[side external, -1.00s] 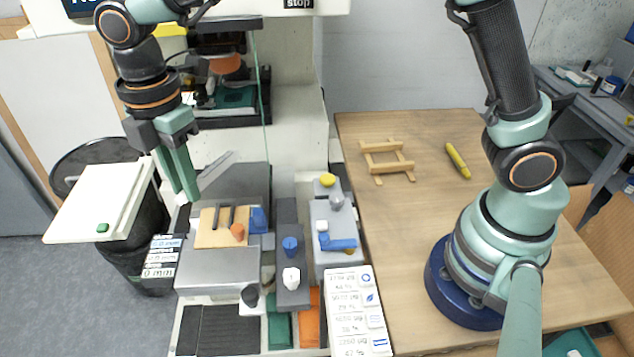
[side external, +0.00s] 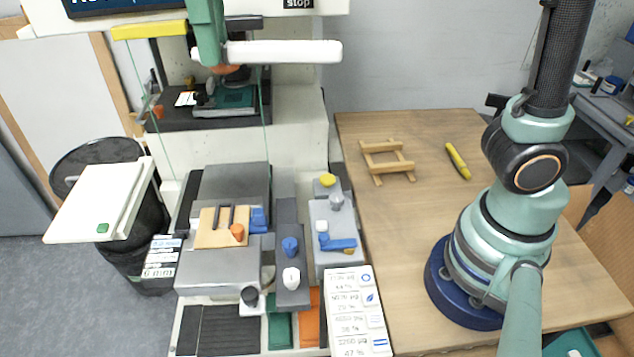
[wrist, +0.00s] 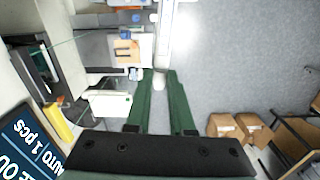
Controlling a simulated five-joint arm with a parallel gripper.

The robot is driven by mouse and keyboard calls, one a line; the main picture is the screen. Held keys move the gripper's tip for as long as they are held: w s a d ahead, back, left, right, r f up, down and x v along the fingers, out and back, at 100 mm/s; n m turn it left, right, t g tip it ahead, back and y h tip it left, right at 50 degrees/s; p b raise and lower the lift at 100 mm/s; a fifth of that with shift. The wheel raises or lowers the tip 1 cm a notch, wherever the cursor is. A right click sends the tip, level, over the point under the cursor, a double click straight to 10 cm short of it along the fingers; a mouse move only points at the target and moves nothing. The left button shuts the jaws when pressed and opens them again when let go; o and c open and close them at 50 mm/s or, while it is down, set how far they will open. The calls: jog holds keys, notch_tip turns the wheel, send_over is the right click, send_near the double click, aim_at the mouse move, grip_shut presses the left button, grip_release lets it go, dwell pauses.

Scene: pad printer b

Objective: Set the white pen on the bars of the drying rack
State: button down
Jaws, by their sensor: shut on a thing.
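The white pen (side external: 285,51) is held level, high in front of the pad printer, in the side view. My gripper (side external: 209,52) is shut on it near its left end, and most of the pen sticks out to the right. In the wrist view the pen (wrist: 159,80) lies between the tips of my green fingers (wrist: 160,88) and runs away from them. The drying rack (side external: 394,166) is a small wooden frame with two bars, standing on the wooden table to the lower right of the pen. Its bars are empty.
A yellow pen (side external: 458,161) lies on the table (side external: 400,230) right of the rack. The printer (side external: 293,130) stands on the left, with fixtures and knobs below my gripper. A label card (side external: 355,310) lies at the table's left edge. The table in front of the rack is clear.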

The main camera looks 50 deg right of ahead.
jog(key=shift+d, duration=0.1)
jog(key=d+f+m, duration=0.1)
jog(key=d+m, duration=0.6)
jog(key=d, duration=1.7)
jog(key=d+f+m, duration=0.2)
jog(key=d+m, duration=0.5)
jog(key=d, duration=1.7)
jog(key=w+d+f+m, duration=0.2)
jog(key=w+d+f, duration=0.1)
jog(key=f, duration=0.7)
jog(key=w+a+f, duration=0.2)
jog(key=a+f, duration=0.1)
jog(key=f, duration=0.5)
jog(key=w+a+f, duration=0.1)
jog(key=a+f, duration=0.2)
jog(key=f, duration=0.5)
jog(key=shift+w+f, duration=0.15)
jog(key=shift+w, duration=0.2)
jog(key=shift+a+f, duration=0.1)
